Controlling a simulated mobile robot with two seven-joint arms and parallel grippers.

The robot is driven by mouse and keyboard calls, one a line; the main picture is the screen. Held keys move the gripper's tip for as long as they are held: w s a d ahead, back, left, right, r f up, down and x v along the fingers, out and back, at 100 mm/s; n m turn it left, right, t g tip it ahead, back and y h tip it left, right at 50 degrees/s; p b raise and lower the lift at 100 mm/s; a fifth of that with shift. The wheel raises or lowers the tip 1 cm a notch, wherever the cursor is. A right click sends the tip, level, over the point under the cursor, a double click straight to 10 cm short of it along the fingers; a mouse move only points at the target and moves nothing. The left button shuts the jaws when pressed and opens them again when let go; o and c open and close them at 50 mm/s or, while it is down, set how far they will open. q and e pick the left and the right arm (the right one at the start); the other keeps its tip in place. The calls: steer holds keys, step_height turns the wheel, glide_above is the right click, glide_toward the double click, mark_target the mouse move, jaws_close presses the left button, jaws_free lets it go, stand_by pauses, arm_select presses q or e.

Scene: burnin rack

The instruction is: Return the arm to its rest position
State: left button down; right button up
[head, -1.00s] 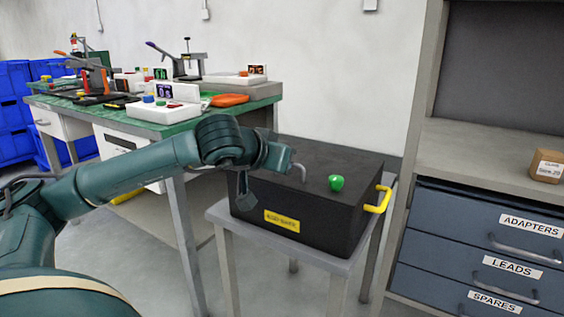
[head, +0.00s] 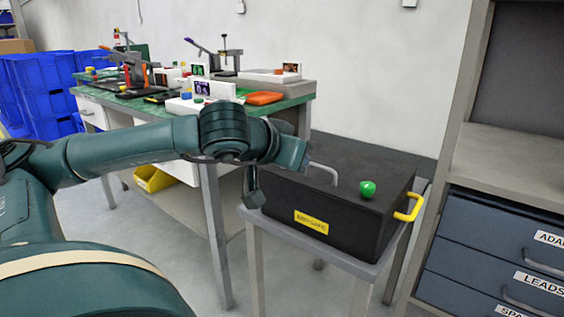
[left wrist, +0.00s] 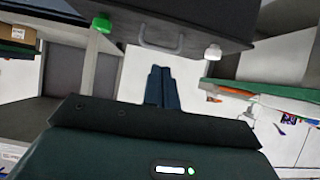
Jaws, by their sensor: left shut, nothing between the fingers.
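My left arm (head: 130,147) reaches in from the left in the head view, bent at the wrist beside the black box (head: 300,195). My left gripper (left wrist: 159,72) shows in the left wrist view with its two dark fingers together and nothing between them. Beyond the fingertips that view shows the box's dark side and its grey handle (left wrist: 160,40). In the head view the wrist covers the box's left corner; whether it touches the box I cannot tell. My right gripper is in neither view.
The box stands on a small grey table (head: 255,240), with a green knob (head: 367,189) and a yellow side handle (head: 409,207). A green-topped workbench (head: 125,103) with devices stands behind the arm. A blue drawer cabinet (head: 480,240) is at right; blue bins (head: 45,95) are at left.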

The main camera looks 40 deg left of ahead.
arm_select(q)
steer(key=shift+s+d+r, duration=0.1)
steer(key=shift+s+d, duration=0.05)
steer(key=shift+s, duration=1.1)
steer(key=shift+s+d, duration=0.15)
steer(key=shift+s, duration=1.05)
